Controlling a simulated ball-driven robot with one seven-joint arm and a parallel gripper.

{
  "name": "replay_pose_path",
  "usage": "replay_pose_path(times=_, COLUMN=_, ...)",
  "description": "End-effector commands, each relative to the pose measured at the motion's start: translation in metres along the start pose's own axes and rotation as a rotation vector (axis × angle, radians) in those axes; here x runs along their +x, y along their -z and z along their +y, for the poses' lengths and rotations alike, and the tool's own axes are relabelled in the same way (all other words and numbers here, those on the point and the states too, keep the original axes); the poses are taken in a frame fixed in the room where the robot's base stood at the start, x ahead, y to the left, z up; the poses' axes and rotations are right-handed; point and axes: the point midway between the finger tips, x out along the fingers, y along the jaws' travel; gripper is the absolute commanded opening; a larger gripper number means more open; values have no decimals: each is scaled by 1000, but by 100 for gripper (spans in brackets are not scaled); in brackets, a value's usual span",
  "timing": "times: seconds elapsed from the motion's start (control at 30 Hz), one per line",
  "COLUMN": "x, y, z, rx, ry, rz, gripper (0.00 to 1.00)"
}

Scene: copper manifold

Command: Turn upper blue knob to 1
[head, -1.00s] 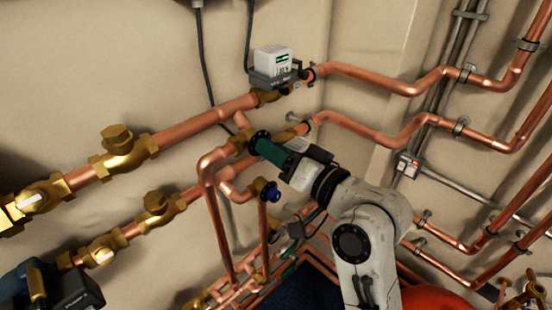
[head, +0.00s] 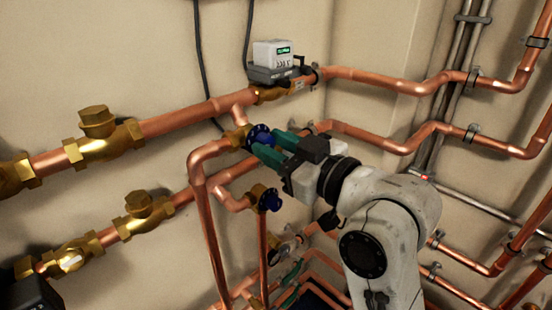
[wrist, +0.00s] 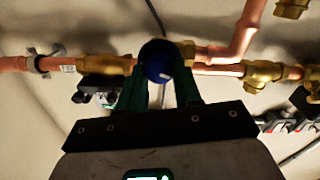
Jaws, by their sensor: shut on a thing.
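The upper blue knob (head: 257,134) sits on a brass valve at the end of a copper branch, left of my gripper. In the wrist view, the round blue knob (wrist: 157,58) has a pale pointer mark near its lower edge. My gripper (head: 268,145) has green fingers. In the wrist view, its fingers (wrist: 158,80) are on either side of the knob, shut on it. Number markings around the knob are too small to read. The lower blue knob (head: 270,200) is on a separate brass valve below, apart from my gripper.
Copper pipes (head: 375,80) run along the walls on both sides. A brass valve (head: 101,138) is at left. Another pipe (head: 208,240) drops down just left of the lower knob.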

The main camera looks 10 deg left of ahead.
Motion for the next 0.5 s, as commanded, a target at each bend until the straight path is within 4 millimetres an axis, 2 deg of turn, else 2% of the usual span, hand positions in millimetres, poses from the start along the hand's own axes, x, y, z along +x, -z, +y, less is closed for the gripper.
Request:
replay_pose_path(times=0.2, x=0, y=-3, z=0, rx=-123, ry=-1, rz=-3, gripper=3)
replay_pose_path(times=0.5, x=0, y=-2, z=0, rx=-199, ry=-1, rz=-4, gripper=3)
